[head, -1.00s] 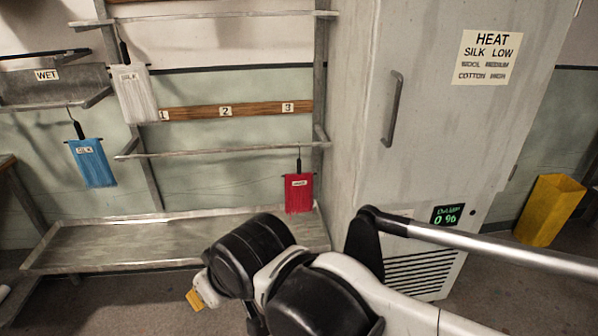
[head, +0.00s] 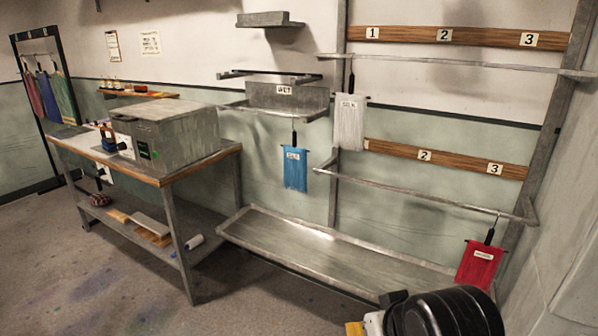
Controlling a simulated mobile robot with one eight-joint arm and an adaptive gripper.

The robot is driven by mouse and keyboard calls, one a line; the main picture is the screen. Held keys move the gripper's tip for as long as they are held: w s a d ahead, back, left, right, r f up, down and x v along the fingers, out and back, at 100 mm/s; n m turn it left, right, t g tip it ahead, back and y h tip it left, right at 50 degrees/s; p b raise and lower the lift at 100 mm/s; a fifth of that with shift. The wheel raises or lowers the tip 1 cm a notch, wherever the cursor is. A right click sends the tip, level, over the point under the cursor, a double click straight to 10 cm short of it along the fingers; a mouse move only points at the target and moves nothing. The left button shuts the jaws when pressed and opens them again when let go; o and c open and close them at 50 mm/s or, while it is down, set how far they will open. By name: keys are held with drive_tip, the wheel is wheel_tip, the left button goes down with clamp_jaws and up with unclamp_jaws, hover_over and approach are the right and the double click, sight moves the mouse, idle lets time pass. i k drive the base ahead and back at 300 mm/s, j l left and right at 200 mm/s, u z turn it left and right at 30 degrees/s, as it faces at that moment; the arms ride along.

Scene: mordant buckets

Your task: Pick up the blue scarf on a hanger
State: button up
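The blue scarf (head: 295,170) hangs from a dark hanger (head: 294,139) on the rail under the WET shelf, left of the rack's middle post. It carries a small white label whose text is hard to read at this size. My arm shows at the bottom right of the head view, well to the right of and nearer than the scarf. A small yellow part at the bottom edge, beside the black arm link, may belong to my gripper; its fingers cannot be made out.
A white scarf (head: 349,122) and a red scarf (head: 478,264) hang on other rails. A metal trough (head: 330,250) lies below the scarves. A workbench (head: 150,175) with a grey metal box (head: 172,130) stands at left. The floor (head: 110,270) in front of it is mostly clear.

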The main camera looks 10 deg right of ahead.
sight(294, 158)
drive_tip(key=i+j+z, duration=1)
drive_tip(key=j, duration=0.15)
drive_tip(key=i+j+z, duration=0.25)
drive_tip(key=j+z, duration=0.25)
drive_tip(key=j, duration=0.25)
drive_tip(key=i+j+z, duration=0.1)
drive_tip(key=j+z, duration=0.2)
drive_tip(key=j, duration=0.15)
